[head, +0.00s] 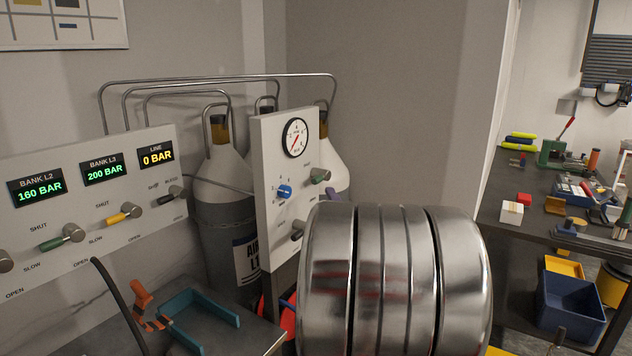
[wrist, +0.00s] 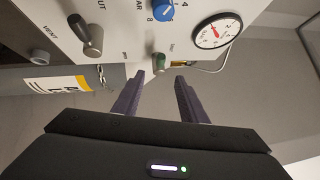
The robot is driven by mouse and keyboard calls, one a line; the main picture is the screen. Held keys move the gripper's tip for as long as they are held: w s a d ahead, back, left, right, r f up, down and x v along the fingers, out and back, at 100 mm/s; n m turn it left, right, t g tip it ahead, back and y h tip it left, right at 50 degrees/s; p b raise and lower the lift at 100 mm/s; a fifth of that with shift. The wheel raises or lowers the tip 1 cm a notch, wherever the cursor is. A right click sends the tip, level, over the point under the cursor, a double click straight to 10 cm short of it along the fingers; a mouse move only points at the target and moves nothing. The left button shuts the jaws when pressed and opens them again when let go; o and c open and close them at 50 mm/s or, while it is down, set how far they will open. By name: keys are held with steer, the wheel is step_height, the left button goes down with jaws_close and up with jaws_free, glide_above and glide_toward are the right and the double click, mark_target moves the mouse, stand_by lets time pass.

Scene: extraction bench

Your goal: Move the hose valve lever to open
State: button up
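A white panel (head: 278,148) carries a round gauge, a blue knob, a green lever (head: 319,176) and a dark grey lever (head: 297,232). I cannot tell from the small lettering which lever is the hose valve. In the wrist view the green lever (wrist: 160,63) is ahead, between my fingertips, and the dark lever (wrist: 92,40) is off to the left. My gripper (wrist: 158,78) is open and empty, with no visible contact with the lever. In the head view only a bit of a purple finger (head: 333,194) shows; my arm hides the rest.
A wider panel (head: 100,215) at left has several levers; its LINE display (head: 156,157) reads 0 BAR. Gas cylinders (head: 221,180) and bent pipes stand behind the panels. A cluttered workbench (head: 505,228) is at right.

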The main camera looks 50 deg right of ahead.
mark_target(319, 182)
steer(key=shift+w, duration=0.1)
steer(key=x, duration=1.3)
steer(key=shift+w+d, duration=0.2)
steer(key=shift+d, duration=0.05)
